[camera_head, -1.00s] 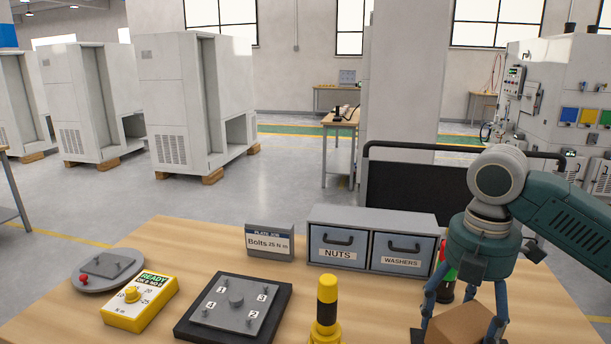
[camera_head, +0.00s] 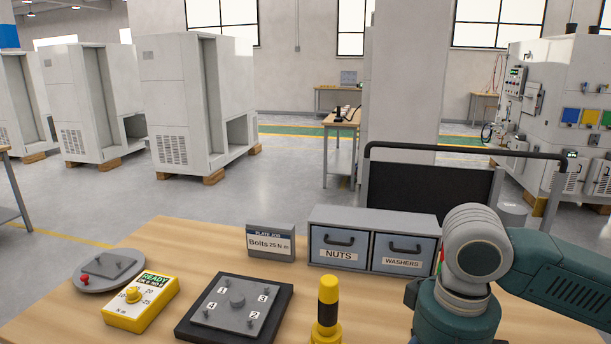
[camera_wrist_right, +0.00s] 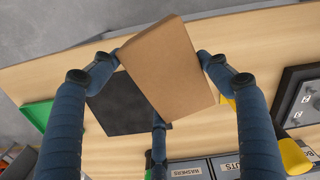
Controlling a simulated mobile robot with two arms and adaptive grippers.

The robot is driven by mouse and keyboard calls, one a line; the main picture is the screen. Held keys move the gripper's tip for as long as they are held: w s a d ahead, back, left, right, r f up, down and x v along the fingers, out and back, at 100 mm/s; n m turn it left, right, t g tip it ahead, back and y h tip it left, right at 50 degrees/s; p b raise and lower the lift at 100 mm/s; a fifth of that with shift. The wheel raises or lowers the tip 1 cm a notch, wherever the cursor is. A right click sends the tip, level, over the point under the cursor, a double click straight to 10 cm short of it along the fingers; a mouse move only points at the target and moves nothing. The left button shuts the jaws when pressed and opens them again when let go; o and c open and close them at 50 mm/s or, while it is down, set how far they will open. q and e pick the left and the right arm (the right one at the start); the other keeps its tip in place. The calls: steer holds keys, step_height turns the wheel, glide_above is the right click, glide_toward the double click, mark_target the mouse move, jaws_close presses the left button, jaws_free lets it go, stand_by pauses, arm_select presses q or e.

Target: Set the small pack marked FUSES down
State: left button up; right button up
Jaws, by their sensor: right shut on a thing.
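A plain brown box-shaped pack (camera_wrist_right: 168,65) is in the right wrist view; no FUSES marking shows on the side I see. My right gripper (camera_wrist_right: 158,75) has its blue fingers around the pack and is shut on it. A black square (camera_wrist_right: 118,108) lies on the table below, partly covered by the pack in this view. I cannot tell whether the pack touches it. In the head view my right wrist is low at the bottom right, with fingers and pack out of frame. My left gripper is not in view.
A green flat thing (camera_wrist_right: 38,114) lies beside the black square. The NUTS and WASHERS drawer unit (camera_head: 372,217) stands at the back. A yellow-black post (camera_head: 327,305), a numbered bolt plate (camera_head: 237,308), a yellow READY box (camera_head: 141,303) and a Bolts sign (camera_head: 270,243) stand further left.

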steer(key=shift+s+f+m, duration=0.25)
steer(key=shift+f+m, duration=0.05)
steer(key=s+f, duration=0.1)
steer(key=f, duration=0.1)
steer(key=s+f, duration=0.2)
steer(key=shift+s+f, duration=0.1)
steer(key=shift+s, duration=0.1)
steer(key=shift+s+a+f, duration=0.1)
steer(key=shift+s+f, duration=0.15)
steer(key=shift+s, duration=0.05)
steer(key=shift+w+a, duration=0.1)
steer(key=shift+r, duration=0.1)
